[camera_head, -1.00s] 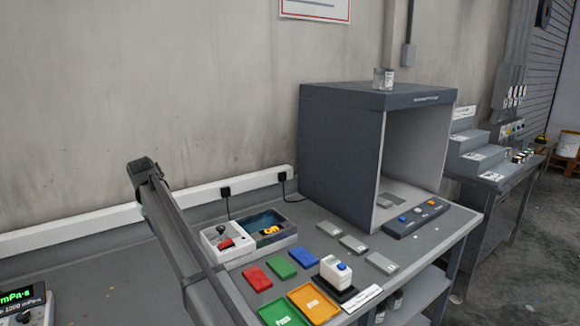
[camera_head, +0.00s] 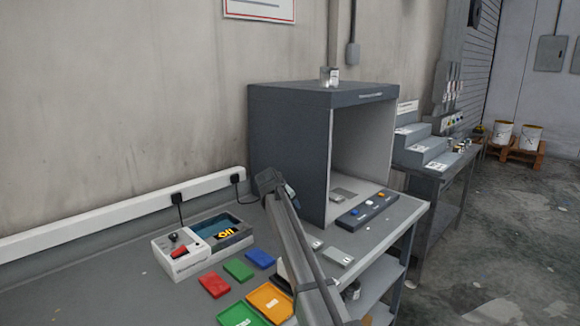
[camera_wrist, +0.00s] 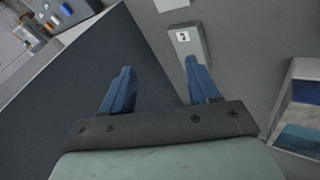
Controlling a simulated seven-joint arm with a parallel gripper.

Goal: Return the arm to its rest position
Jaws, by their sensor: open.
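My gripper (camera_wrist: 158,82) shows in the wrist view with two blue fingers spread wide apart and nothing between them. In the head view my arm rises from the bottom edge and leans up and left. Its end (camera_head: 270,182) is in front of the lower left edge of the grey booth (camera_head: 290,150), above the bench; I cannot tell if it is close to the booth. The fingers are not clear in the head view.
The bench holds a white box with a blue-lined compartment (camera_head: 205,246), red (camera_head: 214,285), green (camera_head: 238,269) and blue (camera_head: 260,258) plates, and an orange tray (camera_head: 270,302). A button panel (camera_head: 367,209) sits at the booth's opening. A labelled grey plate (camera_wrist: 188,45) shows beyond the fingers.

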